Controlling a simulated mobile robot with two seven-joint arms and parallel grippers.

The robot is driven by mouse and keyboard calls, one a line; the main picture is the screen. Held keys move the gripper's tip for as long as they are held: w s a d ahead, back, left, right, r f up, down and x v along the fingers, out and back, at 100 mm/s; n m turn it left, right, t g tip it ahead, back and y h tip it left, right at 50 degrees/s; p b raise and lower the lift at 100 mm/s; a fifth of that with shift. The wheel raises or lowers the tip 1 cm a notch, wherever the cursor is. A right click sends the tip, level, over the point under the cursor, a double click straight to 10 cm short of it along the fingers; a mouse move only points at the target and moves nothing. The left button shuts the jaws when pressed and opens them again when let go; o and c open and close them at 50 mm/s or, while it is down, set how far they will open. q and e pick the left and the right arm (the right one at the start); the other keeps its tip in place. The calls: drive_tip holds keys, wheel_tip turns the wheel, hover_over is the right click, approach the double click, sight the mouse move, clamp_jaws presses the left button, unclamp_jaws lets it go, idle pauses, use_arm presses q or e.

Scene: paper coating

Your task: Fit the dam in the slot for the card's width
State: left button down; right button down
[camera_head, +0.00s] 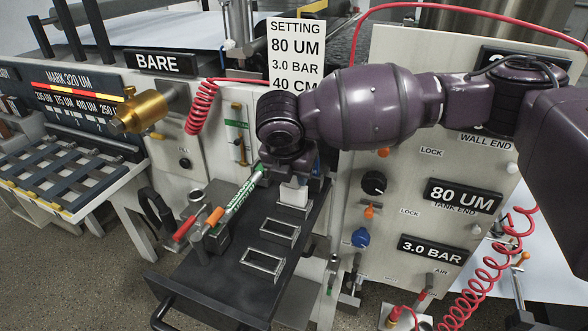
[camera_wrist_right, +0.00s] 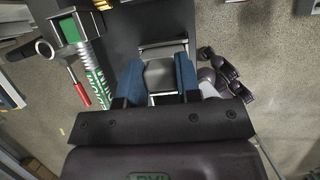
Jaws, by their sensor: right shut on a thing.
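The dam, a pale grey-white block (camera_head: 293,193), is between the blue fingers of my right gripper (camera_head: 296,178). The block also shows between the two fingers in the right wrist view (camera_wrist_right: 160,75). It is at the far one of the metal rectangular frames on a black tray (camera_head: 225,262); I cannot tell whether it sits inside that frame or just above it. Two nearer frames, a middle one (camera_head: 280,229) and a front one (camera_head: 262,262), are empty. The setting card (camera_head: 296,58) reads 80 UM, 3.0 BAR, 40 CM. My left gripper is not in view.
A green-and-white lettered rod (camera_head: 245,194) and red and orange handles (camera_head: 205,221) stand left of the frames. A control panel (camera_head: 385,225) with a black knob and a coiled red hose (camera_head: 480,280) are at right. A gold cylinder (camera_head: 140,112) juts out at left.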

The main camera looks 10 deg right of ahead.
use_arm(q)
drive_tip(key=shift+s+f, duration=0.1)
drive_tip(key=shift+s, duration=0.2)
use_arm(e)
drive_tip(key=shift+f, duration=0.8)
drive_tip(key=c, duration=0.7)
unclamp_jaws()
drive_tip(key=shift+c, duration=0.2)
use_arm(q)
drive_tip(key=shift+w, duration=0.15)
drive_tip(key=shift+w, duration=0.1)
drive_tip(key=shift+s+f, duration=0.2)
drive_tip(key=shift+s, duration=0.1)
use_arm(e)
drive_tip(key=v, duration=1)
drive_tip(key=shift+r, duration=0.4)
drive_tip(key=shift+s, duration=0.15)
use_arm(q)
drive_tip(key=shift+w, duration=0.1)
